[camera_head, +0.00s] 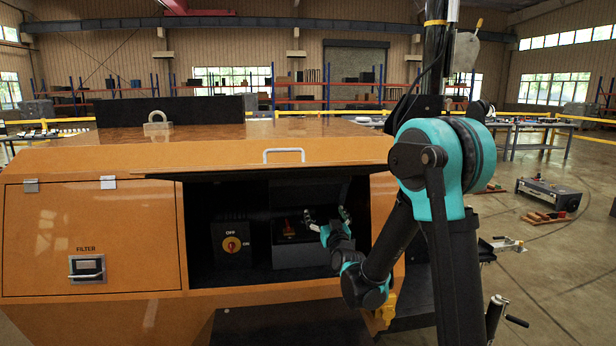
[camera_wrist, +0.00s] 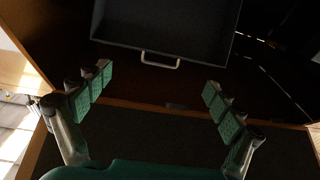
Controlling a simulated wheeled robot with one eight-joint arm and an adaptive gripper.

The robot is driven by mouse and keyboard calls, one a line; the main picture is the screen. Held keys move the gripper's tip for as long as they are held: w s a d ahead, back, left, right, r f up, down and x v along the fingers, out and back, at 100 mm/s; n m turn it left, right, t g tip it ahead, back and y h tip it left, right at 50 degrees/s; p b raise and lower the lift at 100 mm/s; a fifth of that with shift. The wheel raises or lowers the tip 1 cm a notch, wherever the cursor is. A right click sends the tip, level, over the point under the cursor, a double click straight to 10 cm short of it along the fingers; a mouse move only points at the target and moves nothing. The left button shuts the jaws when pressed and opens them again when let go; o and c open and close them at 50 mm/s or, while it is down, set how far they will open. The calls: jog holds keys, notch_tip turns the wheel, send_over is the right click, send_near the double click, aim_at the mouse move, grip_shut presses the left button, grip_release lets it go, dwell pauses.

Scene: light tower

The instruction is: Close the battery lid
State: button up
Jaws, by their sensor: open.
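The battery box (camera_head: 300,256) is a dark grey box inside the open compartment of the orange light tower. Its dark lid (camera_head: 305,194) appears raised behind the box, with something red showing in the opening. In the wrist view, a dark panel with a pale rim, apparently the lid (camera_wrist: 165,25), has a light handle (camera_wrist: 160,62) on its near edge. My gripper (camera_head: 327,217) is inside the compartment, over the right part of the box. In the wrist view my gripper (camera_wrist: 158,86) is open, its padded fingers apart and empty, with the handle beyond them and between them.
The compartment's orange hatch (camera_head: 285,165) is raised above my forearm. A switch box (camera_head: 232,243) with a red knob stands left of the battery box. The orange compartment frame (camera_head: 388,235) is close on the right.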

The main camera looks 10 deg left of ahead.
jog(key=w+a+r+t, duration=0.1)
jog(key=w+a+r, duration=0.1)
jog(key=w, duration=0.3)
jog(key=w+a+r, duration=0.3)
jog(key=w, duration=0.3)
jog(key=w+a+r+m+t, duration=0.1)
jog(key=w+a+r, duration=0.1)
jog(key=w, duration=0.3)
jog(key=shift+w+a+r+t, duration=0.15)
jog(key=shift+w+r+t, duration=0.15)
jog(key=shift+r, duration=0.35)
jog(key=c, duration=1.4)
jog(key=shift+s+f, duration=0.1)
